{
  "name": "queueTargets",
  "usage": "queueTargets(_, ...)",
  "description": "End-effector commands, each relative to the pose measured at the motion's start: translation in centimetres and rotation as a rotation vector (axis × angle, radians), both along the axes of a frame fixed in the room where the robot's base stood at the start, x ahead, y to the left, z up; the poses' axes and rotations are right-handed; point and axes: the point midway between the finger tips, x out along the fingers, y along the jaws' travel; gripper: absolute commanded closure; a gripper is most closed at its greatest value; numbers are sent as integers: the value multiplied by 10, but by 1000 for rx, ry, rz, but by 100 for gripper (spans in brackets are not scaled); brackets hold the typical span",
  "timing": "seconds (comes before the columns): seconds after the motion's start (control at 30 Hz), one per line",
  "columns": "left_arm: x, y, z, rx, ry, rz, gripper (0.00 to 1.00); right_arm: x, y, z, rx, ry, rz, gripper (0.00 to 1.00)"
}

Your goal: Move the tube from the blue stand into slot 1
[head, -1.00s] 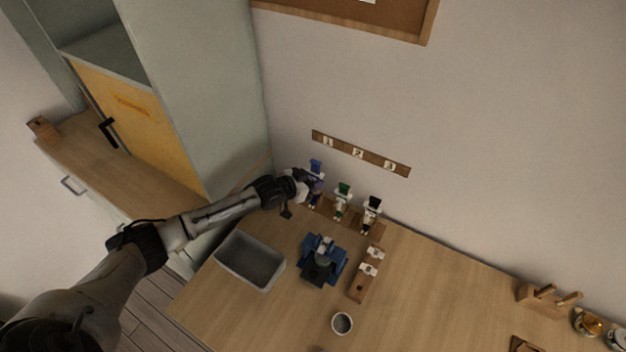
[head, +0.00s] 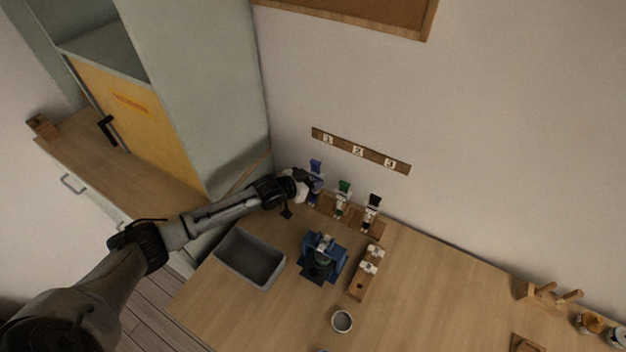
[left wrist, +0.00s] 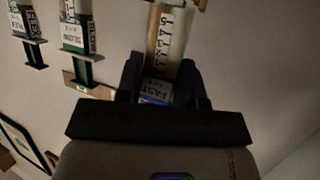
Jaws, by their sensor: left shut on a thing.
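The tube (left wrist: 170,45) is a clear double barrel with a printed scale and a label reading FAST. It shows a blue end (head: 316,166) in the head view, below the number 1 on the wall strip. My left gripper (head: 309,182) is shut on it, and the fingers (left wrist: 166,88) close around its labelled end in the left wrist view. The gripper hides slot 1, so I cannot tell how far the tube is seated. The blue stand (head: 335,262) is on the table in front, with a grey piece at its top. My right gripper is not in view.
A green-ended tube (head: 343,187) and a black-ended tube (head: 374,200) stand upright to the right, below 2 and 3. A grey bin (head: 232,270), a small wooden rack (head: 358,291) and a cup (head: 342,322) are nearby. The right table is mostly clear.

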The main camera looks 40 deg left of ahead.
Motion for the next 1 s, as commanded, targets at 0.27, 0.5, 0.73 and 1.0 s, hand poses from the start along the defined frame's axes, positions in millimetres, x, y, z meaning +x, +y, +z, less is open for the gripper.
queueTargets(0.27, 0, 0, 0, 0, -1, 0, 89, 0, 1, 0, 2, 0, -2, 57)
queueTargets(0.5, 0, 0, -1, 0, 0, 0, 89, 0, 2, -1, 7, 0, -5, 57)
queueTargets(0.73, 0, 0, -6, 0, -1, 0, 89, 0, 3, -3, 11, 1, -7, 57)
queueTargets(1.0, 0, 0, -12, 0, -1, 0, 89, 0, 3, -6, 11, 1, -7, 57)
